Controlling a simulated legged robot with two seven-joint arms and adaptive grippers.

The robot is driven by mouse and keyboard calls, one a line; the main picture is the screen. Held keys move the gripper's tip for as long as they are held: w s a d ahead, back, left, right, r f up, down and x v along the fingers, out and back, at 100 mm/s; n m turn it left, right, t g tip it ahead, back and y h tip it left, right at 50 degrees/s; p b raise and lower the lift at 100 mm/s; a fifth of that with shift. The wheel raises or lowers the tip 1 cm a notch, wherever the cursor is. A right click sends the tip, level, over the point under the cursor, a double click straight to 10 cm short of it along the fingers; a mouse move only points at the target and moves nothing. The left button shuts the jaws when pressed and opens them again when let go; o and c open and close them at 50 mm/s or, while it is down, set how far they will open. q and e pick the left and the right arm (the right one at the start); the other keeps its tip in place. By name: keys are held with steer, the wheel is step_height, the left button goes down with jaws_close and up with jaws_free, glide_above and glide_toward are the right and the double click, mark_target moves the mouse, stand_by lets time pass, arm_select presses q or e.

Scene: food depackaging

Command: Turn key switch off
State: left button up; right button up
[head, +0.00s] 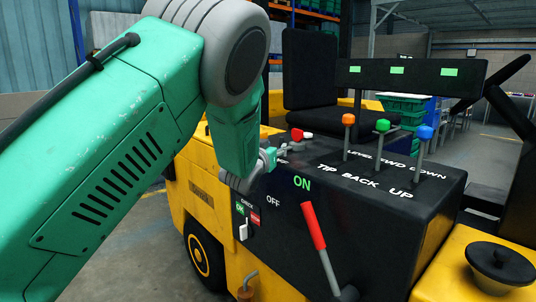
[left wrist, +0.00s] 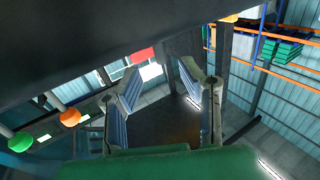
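My left gripper (head: 268,158) is at the left upper edge of the black vehicle console (head: 350,225), close to a small red knob (head: 297,134). In the left wrist view, the fingers of my left gripper (left wrist: 163,78) stand apart with nothing held between them. A red part (left wrist: 143,53) shows beyond them. ON and OFF labels are on the console, and a red-handled lever (head: 313,227) stands beside them. I cannot tell for certain which part is the key switch; the gripper may hide it. My right gripper is not in view.
Orange (head: 348,119), green (head: 382,125) and blue (head: 425,132) knobbed levers stand on the console top. A black seat (head: 310,75) is behind. A check panel (head: 246,214) is on the console side. A black steering wheel (head: 505,95) is at right.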

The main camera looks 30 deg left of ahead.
arm_select(q)
steer(key=v, duration=0.5)
steer(key=shift+s, duration=0.35)
